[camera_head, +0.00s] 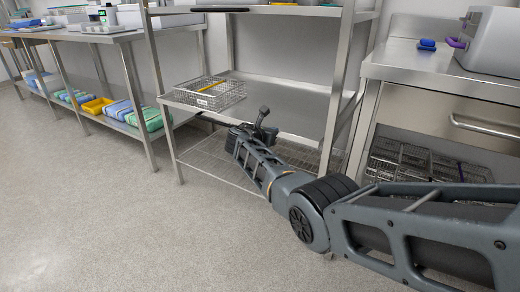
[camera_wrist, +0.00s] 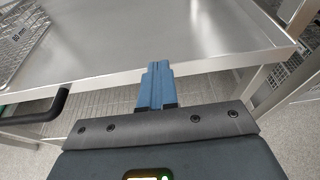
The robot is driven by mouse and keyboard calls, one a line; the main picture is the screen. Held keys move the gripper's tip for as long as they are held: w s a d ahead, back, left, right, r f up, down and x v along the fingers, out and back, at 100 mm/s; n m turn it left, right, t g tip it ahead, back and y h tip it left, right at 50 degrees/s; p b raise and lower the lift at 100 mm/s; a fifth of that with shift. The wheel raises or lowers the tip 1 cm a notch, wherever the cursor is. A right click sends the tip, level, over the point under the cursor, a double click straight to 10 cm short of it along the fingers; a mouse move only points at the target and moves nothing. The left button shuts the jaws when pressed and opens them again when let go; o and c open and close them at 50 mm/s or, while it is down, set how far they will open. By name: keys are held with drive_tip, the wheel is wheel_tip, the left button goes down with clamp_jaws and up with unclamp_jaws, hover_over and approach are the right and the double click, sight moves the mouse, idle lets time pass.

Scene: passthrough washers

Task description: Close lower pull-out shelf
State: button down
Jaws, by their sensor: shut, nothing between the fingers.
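The lower pull-out shelf (camera_head: 275,125) is a flat steel sheet in the metal rack in the head view. Its front edge lies near the front posts; how far it is out I cannot tell. In the wrist view the shelf (camera_wrist: 170,30) fills the upper part. A black handle (camera_wrist: 40,108) shows at its front on the left. My gripper (camera_wrist: 157,68) is shut and empty, with its blue fingertips at the shelf's front edge, right of the handle. I cannot tell if they touch. In the head view my arm reaches the rack's front, and the fingertips are not clear.
A wire basket (camera_head: 210,94) stands on the shelf's left side. A wire rack (camera_head: 215,160) lies below it. A steel counter (camera_head: 420,62) with a grey machine (camera_head: 490,40) is on the right. A long table (camera_head: 75,36) is on the left. The floor (camera_head: 110,220) in front is clear.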

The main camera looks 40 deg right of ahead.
sight(279, 126)
drive_tip(key=d, duration=0.1)
drive_tip(key=w+d+b, duration=0.1)
drive_tip(key=d, duration=0.2)
drive_tip(key=shift+w+d+f+b, duration=0.1)
drive_tip(key=shift+w+d+b, duration=0.15)
drive_tip(key=shift+d+b, duration=0.15)
drive_tip(key=shift+d, duration=0.1)
drive_tip(key=shift+d+r, duration=0.1)
drive_tip(key=shift+r, duration=0.15)
drive_tip(key=shift+a+p, duration=0.25)
drive_tip(key=shift+p, duration=0.2)
drive_tip(key=f+p+v, duration=0.1)
drive_tip(key=p+v, duration=0.7)
drive_tip(key=v, duration=0.5)
drive_tip(key=shift+s+a+f, duration=0.2)
drive_tip(key=shift+a, duration=0.35)
drive_tip(key=shift+f, duration=0.1)
